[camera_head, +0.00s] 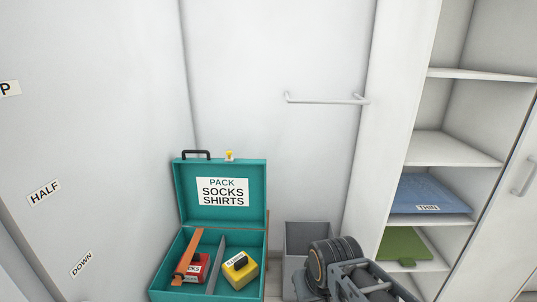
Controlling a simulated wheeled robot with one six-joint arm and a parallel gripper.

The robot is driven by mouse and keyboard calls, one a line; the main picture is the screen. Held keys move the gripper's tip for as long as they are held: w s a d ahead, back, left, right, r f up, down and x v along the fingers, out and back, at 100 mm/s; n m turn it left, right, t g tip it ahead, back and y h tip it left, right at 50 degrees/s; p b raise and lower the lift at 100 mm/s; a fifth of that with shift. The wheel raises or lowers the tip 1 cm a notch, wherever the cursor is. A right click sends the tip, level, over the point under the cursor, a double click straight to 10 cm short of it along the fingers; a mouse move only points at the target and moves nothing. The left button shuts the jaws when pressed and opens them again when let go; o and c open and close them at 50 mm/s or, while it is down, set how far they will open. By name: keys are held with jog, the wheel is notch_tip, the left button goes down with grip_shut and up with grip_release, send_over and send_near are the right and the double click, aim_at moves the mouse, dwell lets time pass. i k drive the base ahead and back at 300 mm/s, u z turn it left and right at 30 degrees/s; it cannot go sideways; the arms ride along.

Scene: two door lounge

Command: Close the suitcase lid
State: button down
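The teal suitcase (180,238) stands open at the lower middle of the view. Its lid (248,185) is upright at the back, with a black handle and a small yellow latch on its top edge. A paper label on the lid reads PACK SOCKS SHIRTS. A grey divider splits the inside. A red block and an orange strip (187,257) lie on the left, and a yellow block (240,270) on the right. The strip slants up over the red block. My arm shows at the lower right, apart from the suitcase. My gripper's fingertips are not visible.
A grey open bin (307,235) stands right of the suitcase, partly behind my arm. A white shelf unit (453,147) at the right holds a blue folded item (430,192) and a green one (402,243). A rail (325,101) is on the back wall.

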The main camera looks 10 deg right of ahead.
aim_at(210, 192)
jog(key=z, duration=0.45)
jog(key=i, duration=1.15)
jog(key=u, duration=0.65)
